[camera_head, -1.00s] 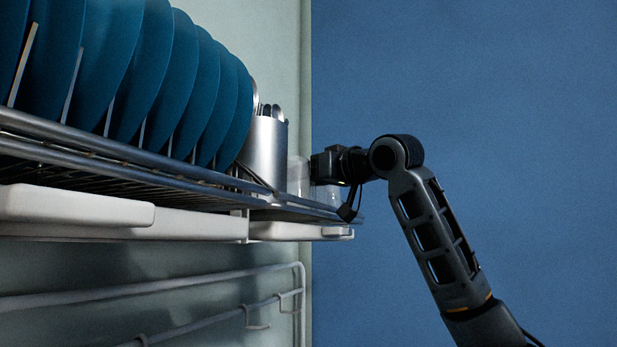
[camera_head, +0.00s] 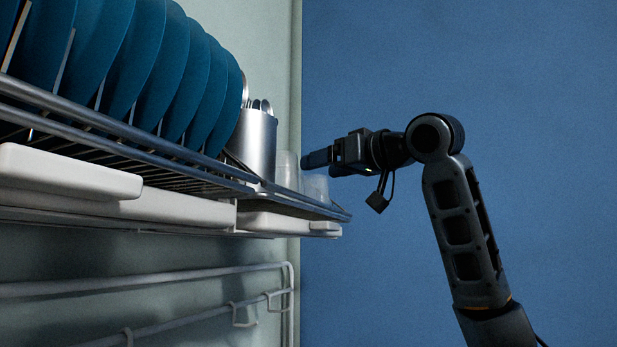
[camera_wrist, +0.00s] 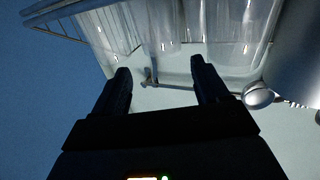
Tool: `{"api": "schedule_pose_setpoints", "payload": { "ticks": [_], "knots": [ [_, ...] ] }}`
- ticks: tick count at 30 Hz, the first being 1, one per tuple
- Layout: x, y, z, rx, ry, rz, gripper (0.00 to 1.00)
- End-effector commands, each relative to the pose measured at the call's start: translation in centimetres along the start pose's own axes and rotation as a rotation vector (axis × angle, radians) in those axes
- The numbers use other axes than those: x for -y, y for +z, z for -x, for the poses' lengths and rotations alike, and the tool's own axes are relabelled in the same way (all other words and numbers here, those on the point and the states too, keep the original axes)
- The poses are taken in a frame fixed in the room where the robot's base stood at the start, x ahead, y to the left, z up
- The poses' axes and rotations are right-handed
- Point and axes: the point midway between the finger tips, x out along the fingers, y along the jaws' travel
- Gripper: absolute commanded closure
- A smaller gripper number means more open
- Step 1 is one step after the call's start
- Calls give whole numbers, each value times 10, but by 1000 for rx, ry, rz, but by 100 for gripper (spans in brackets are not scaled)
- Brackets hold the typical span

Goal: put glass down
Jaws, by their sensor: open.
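Clear glasses stand upright at the right end of the dish rack (camera_head: 190,157). One glass (camera_head: 316,188) is nearest the rack's end and another glass (camera_head: 287,168) is beside the cutlery holder. In the wrist view, glass walls fill the top, with one glass (camera_wrist: 232,32) at the right and one (camera_wrist: 112,32) at the left; how many stand there is hard to tell. My gripper (camera_head: 307,159) is open and empty, just right of the glasses at about rim height. In the wrist view its two fingers (camera_wrist: 160,76) are spread with nothing between them, short of the glasses.
Blue plates (camera_head: 165,75) stand in a row along the rack. A metal cutlery holder (camera_head: 254,145) stands between plates and glasses. White trays (camera_head: 70,172) and a wire rail (camera_head: 150,280) are below.

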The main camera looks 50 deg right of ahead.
Motion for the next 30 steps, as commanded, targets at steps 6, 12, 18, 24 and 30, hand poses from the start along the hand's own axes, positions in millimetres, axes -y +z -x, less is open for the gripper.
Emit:
{"api": "schedule_pose_setpoints", "payload": {
  "ticks": [6,12,18,24,30],
  "knots": [
    [0,1,28,0,-1,0,26],
    [0,0,34,0,0,0,26],
    [0,0,34,1,0,0,26],
    [0,0,34,1,0,0,26],
    [0,0,34,1,0,0,26]
  ]
}}
